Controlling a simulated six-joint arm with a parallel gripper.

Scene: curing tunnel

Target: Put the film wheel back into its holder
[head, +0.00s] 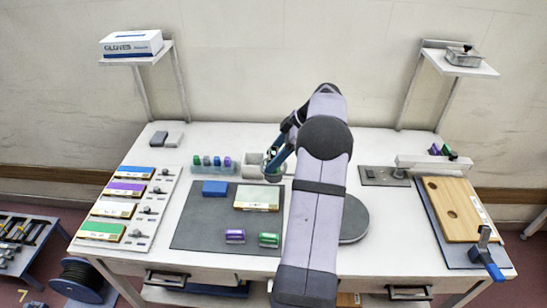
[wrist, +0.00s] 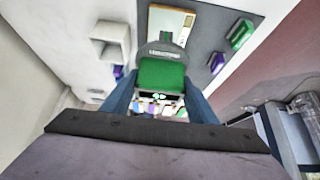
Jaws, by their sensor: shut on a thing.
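My gripper (head: 273,170) is above the back middle of the bench, beside a pale square block with an opening (head: 251,160). In the wrist view its two blue fingers (wrist: 160,84) are shut on a green thing with a grey rounded part (wrist: 160,72). This is probably the film wheel; its round shape is not clear from here. The pale block also shows in the wrist view (wrist: 112,36), apart from the held thing. I cannot tell for sure whether that block is the holder. My arm hides part of the bench behind and beside the gripper.
A clear rack (head: 209,170) with several coloured pieces stands left of the pale block. A dark mat (head: 195,225) carries a blue block, a pale-topped box, and purple and green pieces. A grey disc (head: 354,219) lies right of my arm. A wooden board (head: 455,215) is far right.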

